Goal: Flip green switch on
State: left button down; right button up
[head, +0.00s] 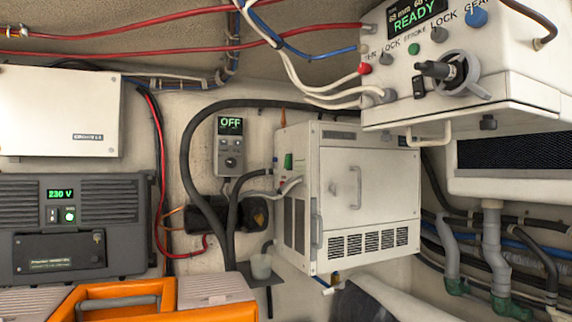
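A green rocker-like switch (288,161) sits on the left side face of the white louvred box (385,180) in the middle of the head view. It is small, and I cannot tell its position. A small control panel (229,146) on the wall left of the box has a display reading OFF and a knob. A green round button (414,48) is on the upper right control unit, whose display reads READY. Another small green button (70,214) is on the dark unit at left, beside a 230 V display. Neither gripper is in view.
An orange toolbox (180,313) with grey lids is at the bottom left. Black hoses (187,160) and cables run around the white box. The upper right control unit (480,85) overhangs the box's right side. Grey pipes (493,250) run at lower right.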

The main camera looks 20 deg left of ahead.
aim_at(287, 164)
jog(key=u, duration=0.35)
jog(key=k, duration=0.9)
jog(key=u, duration=0.65)
jog(key=k, duration=0.4)
jog(key=z, duration=0.65)
jog(key=i, duration=0.55)
jog(key=z, duration=0.45)
jog(key=i, duration=1)
jog(key=u, duration=0.55)
